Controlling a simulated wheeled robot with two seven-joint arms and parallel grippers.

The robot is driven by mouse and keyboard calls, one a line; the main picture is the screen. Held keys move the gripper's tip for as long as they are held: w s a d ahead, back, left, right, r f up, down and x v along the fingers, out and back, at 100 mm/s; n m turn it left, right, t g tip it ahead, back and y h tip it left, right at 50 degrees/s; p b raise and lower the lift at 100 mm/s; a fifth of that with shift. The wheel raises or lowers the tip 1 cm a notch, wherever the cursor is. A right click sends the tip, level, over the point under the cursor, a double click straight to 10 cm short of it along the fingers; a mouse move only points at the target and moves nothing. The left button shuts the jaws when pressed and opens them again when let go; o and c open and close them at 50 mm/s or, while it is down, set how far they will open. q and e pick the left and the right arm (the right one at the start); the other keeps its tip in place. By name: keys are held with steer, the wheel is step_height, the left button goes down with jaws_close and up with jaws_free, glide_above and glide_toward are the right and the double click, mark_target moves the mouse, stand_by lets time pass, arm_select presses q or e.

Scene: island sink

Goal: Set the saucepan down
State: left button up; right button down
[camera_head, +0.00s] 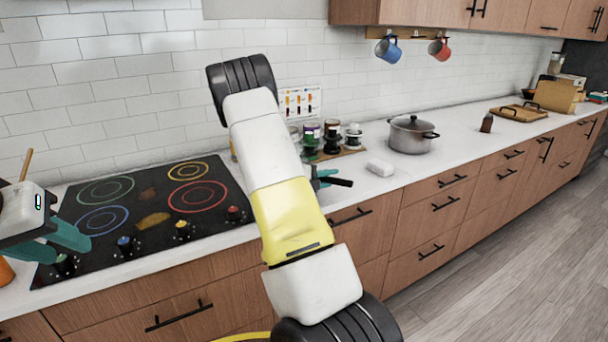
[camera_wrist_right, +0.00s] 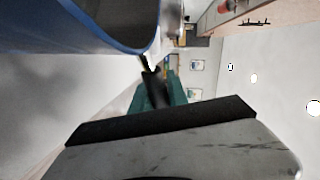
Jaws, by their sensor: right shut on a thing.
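My right gripper (camera_head: 322,178) is mostly hidden behind my own right arm in the head view. A black handle (camera_head: 340,182) sticks out to the right of its teal fingers. In the right wrist view, my gripper (camera_wrist_right: 158,92) is shut on the dark handle of the saucepan (camera_wrist_right: 80,28), a large grey-blue body with a dark blue rim at the top left. In the head view my arm hides the saucepan's body, so I cannot tell whether it touches the counter. My left gripper (camera_head: 66,244) is open and empty over the left side of the cooktop.
The black cooktop (camera_head: 135,195) has coloured rings and knobs along its front. A lidded grey pot (camera_head: 411,135), a white block (camera_head: 380,167) and several jars (camera_head: 332,138) stand on the white counter. Mugs (camera_head: 389,49) hang above.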

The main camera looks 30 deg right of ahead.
steer(key=c, duration=1.3)
jaws_free()
steer(key=shift+f, duration=0.1)
